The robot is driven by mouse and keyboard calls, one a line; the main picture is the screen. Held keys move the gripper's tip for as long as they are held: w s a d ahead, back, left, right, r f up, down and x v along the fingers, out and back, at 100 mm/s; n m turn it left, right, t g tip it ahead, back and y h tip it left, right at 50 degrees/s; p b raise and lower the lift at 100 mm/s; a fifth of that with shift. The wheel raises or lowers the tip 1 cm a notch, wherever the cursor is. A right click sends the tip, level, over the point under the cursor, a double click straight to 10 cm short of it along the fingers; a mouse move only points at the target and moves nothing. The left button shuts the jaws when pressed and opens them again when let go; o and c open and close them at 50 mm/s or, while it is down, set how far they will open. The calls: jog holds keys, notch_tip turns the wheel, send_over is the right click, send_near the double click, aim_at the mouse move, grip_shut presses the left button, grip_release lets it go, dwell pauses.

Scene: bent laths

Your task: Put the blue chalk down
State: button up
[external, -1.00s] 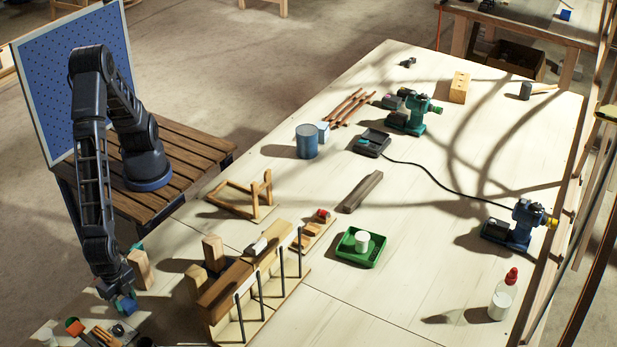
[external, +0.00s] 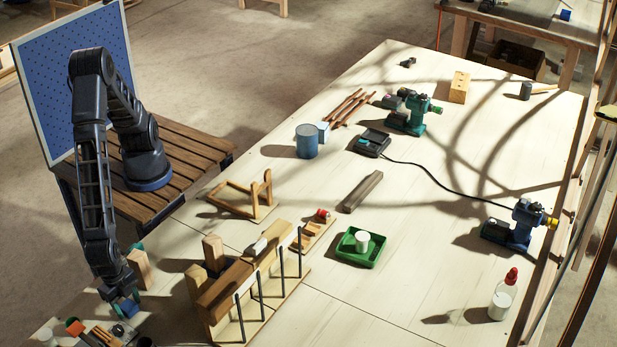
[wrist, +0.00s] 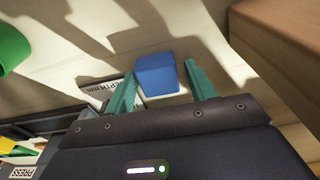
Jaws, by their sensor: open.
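The blue chalk is a small blue block (wrist: 157,75) in the wrist view. It sits between the two teal fingers of my gripper (wrist: 162,88), with a gap showing on each side. It appears to rest on the pale bench top, beside or on the edge of a printed card (wrist: 100,88); the exact contact is hidden. In the external view my gripper (external: 126,303) is low at the near left bench edge, and the blue chalk (external: 128,308) shows small between its fingers. The gripper is open.
An upright wooden block (external: 138,268) stands right beside my gripper; a wooden block (wrist: 285,35) fills the upper right of the wrist view. A green round thing (wrist: 12,45) is at left. A dark tray (wrist: 45,125) lies lower left. The wooden rack (external: 240,280) stands further right.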

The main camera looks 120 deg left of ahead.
aim_at(123, 303)
notch_tip(123, 303, up, 12)
jog(key=s, duration=0.1)
jog(key=a+r, duration=0.6)
jog(key=a, duration=0.4)
jog(key=a+r+t, duration=0.1)
jog(key=a+r, duration=0.4)
jog(key=a, duration=0.5)
jog(key=a+r, duration=0.6)
jog(key=a, duration=0.5)
jog(key=s+a+r+t, duration=0.2)
jog(key=s+a, duration=1.8)
jog(key=a, duration=0.1)
jog(key=shift+s+a, duration=0.2)
